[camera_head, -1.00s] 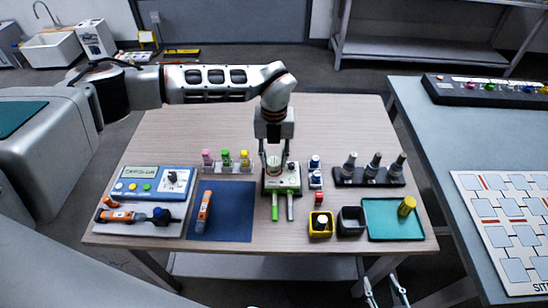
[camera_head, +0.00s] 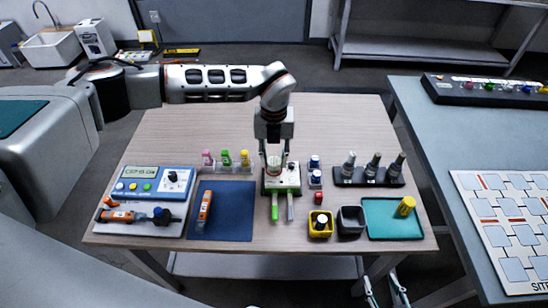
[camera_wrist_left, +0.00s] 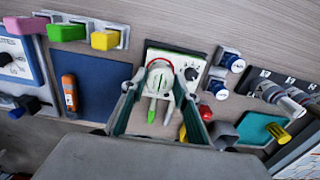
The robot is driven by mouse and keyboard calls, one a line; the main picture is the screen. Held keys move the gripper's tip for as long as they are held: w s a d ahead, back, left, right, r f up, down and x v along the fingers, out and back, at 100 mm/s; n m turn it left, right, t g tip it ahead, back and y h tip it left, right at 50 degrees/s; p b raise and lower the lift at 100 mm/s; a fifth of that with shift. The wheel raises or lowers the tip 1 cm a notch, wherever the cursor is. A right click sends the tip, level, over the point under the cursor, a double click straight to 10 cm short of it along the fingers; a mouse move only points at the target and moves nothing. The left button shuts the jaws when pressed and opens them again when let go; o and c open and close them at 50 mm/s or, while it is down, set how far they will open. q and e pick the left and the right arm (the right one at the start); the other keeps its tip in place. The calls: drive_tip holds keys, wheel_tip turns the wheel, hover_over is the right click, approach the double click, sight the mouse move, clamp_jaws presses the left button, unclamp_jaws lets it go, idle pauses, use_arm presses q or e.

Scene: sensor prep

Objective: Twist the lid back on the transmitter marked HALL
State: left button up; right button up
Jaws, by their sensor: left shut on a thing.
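My left gripper (camera_head: 274,163) points down at the middle of the table, shut on a round whitish piece (camera_wrist_left: 160,76) with a red arc on its rim. This piece sits at a white-and-green stand (camera_head: 283,186) with a dark knob; I cannot tell whether it is the lid alone or the transmitter with its lid. No HALL marking is legible. A green stick (camera_head: 274,207) and a grey stick (camera_head: 290,207) extend from the stand's front. My right gripper (camera_head: 380,276) shows at the bottom edge, two fingers apart and empty, below the table front.
A blue meter box (camera_head: 153,184) and blue mat (camera_head: 238,222) lie left. Pink, green and yellow blocks stand behind the mat. Blue-capped bottles (camera_head: 314,162), a yellow bin (camera_head: 311,231), a dark bin (camera_head: 350,221), a teal tray (camera_head: 385,230) and a black rack (camera_head: 345,182) are right.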

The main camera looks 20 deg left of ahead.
use_arm(q)
drive_tip(key=shift+f, duration=0.5)
idle(0.4)
drive_tip(key=shift+f+b, duration=0.2)
drive_tip(key=shift+b, duration=0.15)
idle(0.3)
drive_tip(key=shift+f, duration=0.4)
idle(0.8)
drive_tip(key=o, duration=1.1)
drive_tip(key=shift+r+p, duration=0.4)
drive_tip(key=shift+r, duration=0.3)
